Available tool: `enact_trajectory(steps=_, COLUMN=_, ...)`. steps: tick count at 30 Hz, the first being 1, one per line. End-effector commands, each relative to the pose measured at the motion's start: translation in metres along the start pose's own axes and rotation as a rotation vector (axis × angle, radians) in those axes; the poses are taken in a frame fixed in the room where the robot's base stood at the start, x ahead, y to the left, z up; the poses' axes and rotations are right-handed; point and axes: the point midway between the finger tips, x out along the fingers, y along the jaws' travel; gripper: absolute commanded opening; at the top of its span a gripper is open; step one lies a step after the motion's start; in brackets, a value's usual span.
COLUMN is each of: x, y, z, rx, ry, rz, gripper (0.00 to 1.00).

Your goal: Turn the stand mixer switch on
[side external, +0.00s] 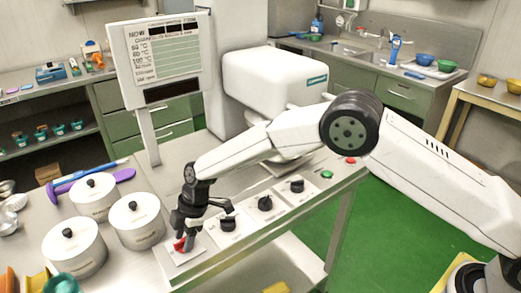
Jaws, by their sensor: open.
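The stand mixer (272,84) is a large white machine behind the counter panel. A red switch (180,244) sits on a white plate (177,258) at the left end of the row of controls along the counter's front edge. My dark gripper (196,226) points down at this switch with its fingers spread. One finger is right at the red switch and partly hides it; I cannot tell whether they touch. Another finger reaches right, toward the nearest black knob (227,223). Nothing shows held in the gripper. The switch's exact position is hard to make out.
Two more black knobs (265,203) (297,185), a green button (327,174) and a red button (351,160) continue the row rightward. White lidded pots (75,253) stand left of my gripper. A sign board (160,58) rises behind. Green floor (376,218) lies open at right.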

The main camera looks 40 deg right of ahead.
Motion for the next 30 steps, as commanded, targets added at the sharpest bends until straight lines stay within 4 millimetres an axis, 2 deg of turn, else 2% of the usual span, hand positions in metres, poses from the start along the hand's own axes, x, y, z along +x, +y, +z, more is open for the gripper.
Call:
enact_trajectory(steps=7, x=0.0009, y=-0.0001, z=0.0, rx=0.0, ry=0.0, rz=0.0, gripper=0.54)
enact_trajectory(steps=8, x=0.0009, y=-0.0001, z=0.0, rx=0.0, ry=0.0, rz=0.0, gripper=0.51)
enact_trajectory(steps=12, x=0.0008, y=-0.0001, z=0.0001, rx=0.0, ry=0.0, rz=0.0, gripper=0.07)
enact_trajectory(steps=13, x=0.0008, y=-0.0001, z=0.0001, rx=0.0, ry=0.0, rz=0.0, gripper=0.0)
enact_trajectory(steps=30, x=0.0003, y=-0.0005, z=0.0001, rx=0.068, ry=0.0, rz=0.027, gripper=0.0)
